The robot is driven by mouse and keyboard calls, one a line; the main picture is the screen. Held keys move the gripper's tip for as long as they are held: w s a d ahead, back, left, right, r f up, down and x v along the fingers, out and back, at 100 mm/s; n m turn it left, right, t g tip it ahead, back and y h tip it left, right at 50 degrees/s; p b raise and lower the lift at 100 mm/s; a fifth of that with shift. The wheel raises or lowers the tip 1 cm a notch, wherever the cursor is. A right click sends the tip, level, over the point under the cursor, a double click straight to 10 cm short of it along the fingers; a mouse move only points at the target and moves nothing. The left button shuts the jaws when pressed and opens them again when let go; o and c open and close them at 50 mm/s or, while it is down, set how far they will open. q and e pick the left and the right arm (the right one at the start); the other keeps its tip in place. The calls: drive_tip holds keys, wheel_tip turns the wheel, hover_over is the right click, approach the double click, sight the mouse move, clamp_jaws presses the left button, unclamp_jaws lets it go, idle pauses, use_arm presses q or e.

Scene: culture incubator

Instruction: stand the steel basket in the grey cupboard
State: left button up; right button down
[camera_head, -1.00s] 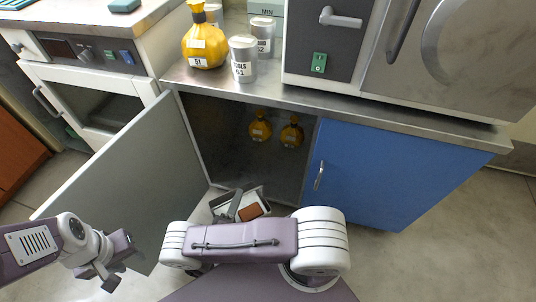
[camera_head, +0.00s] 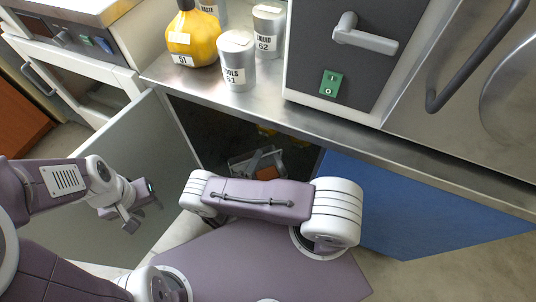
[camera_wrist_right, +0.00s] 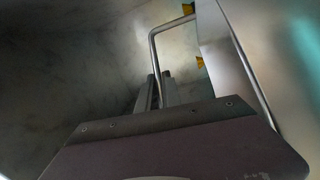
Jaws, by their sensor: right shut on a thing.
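The steel basket (camera_head: 240,169) shows in the head view just beyond my right forearm, at the open mouth of the grey cupboard (camera_head: 205,130). Something reddish-brown lies in it. My right gripper (camera_head: 262,158) is shut on the basket, its fingers partly hidden by my arm. The basket's base is hidden. My left gripper (camera_head: 130,218) is open and empty in front of the cupboard's open grey door (camera_head: 95,165).
Yellow bottles inside the cupboard are mostly hidden under the worktop edge (camera_head: 330,130). A closed blue door (camera_head: 410,205) is to the right. On the worktop stand a yellow bottle (camera_head: 192,40), grey canisters (camera_head: 237,65) and a large incubator (camera_head: 340,50).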

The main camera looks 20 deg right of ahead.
sight(265, 151)
drive_tip(key=w+d+f+b, duration=0.5)
drive_tip(key=w+d+f, duration=0.1)
drive_tip(key=w, duration=0.1)
drive_tip(key=shift+w+d+f+b, duration=0.1)
drive_tip(key=shift+d+b, duration=0.15)
drive_tip(key=shift+b, duration=0.15)
drive_tip(key=shift+w+d, duration=0.1)
drive_tip(key=shift+w, duration=0.05)
wheel_tip(265, 151, down, 4)
drive_tip(key=b, duration=0.4)
drive_tip(key=shift+f, duration=0.2)
drive_tip(key=shift+r, duration=0.25)
drive_tip(key=shift+f, duration=0.25)
drive_tip(key=c, duration=1.5)
unclamp_jaws()
drive_tip(key=shift+r, duration=0.1)
